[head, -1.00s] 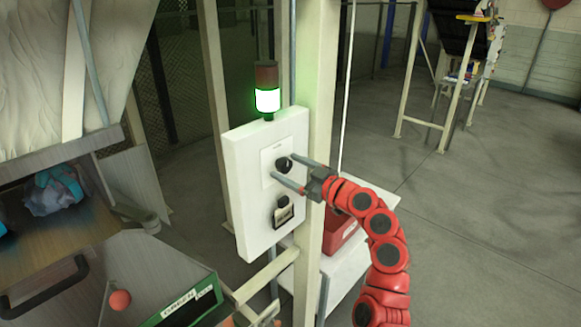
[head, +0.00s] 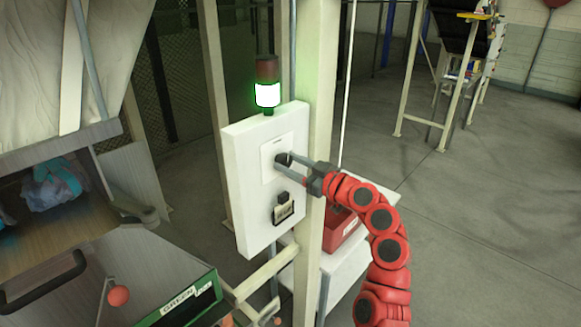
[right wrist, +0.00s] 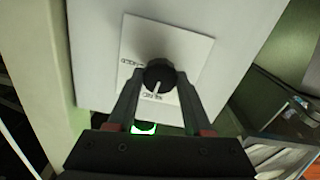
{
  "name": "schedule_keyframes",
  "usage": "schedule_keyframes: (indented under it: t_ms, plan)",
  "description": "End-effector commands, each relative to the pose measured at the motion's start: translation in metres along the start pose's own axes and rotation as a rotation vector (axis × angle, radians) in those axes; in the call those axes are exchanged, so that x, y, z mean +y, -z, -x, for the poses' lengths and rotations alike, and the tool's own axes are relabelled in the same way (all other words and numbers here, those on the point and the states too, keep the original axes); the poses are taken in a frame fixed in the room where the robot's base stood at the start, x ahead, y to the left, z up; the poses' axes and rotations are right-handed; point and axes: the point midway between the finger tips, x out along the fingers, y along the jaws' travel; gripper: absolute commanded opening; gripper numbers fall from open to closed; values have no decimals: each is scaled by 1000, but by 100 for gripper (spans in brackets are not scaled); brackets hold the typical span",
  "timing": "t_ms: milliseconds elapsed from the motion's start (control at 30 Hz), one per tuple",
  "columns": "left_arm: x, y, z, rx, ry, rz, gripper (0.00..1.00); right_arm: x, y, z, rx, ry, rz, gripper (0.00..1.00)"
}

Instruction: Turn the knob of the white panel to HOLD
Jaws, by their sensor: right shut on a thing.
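The white panel (head: 262,205) stands upright on a post. Its black knob (head: 284,158) sits on a pale label plate (head: 270,150), partly hidden by my right fingers. My right gripper (head: 280,162) reaches in from the right and is shut on the knob. In the right wrist view the knob (right wrist: 159,75) is between the fingertips, one on each side. Its white pointer line points toward the picture's bottom, at one of two small markings. That lettering is too small to read surely. My left gripper is not in view.
A signal lamp (head: 267,95), lit white-green, stands above the panel. A black fitting (head: 284,208) is below the knob. A cream post (head: 313,150) stands right beside the panel, with a red bin (head: 342,228) behind it.

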Motion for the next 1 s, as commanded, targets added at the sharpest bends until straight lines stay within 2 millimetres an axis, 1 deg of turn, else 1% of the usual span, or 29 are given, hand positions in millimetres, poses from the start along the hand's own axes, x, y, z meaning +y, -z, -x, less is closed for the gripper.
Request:
schedule_keyframes:
  t_ms: [33,100,400,667,1000]
  plan:
    - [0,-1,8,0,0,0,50,0,-4,0,0,-1,-29,0]
    - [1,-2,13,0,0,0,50,0,-5,0,0,-1,-81,0]
    - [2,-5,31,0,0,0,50,0,-2,0,1,1,-355,0]
    - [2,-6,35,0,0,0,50,0,-1,0,-1,0,-604,0]
    - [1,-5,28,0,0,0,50,1,0,0,-3,-1,-929,0]
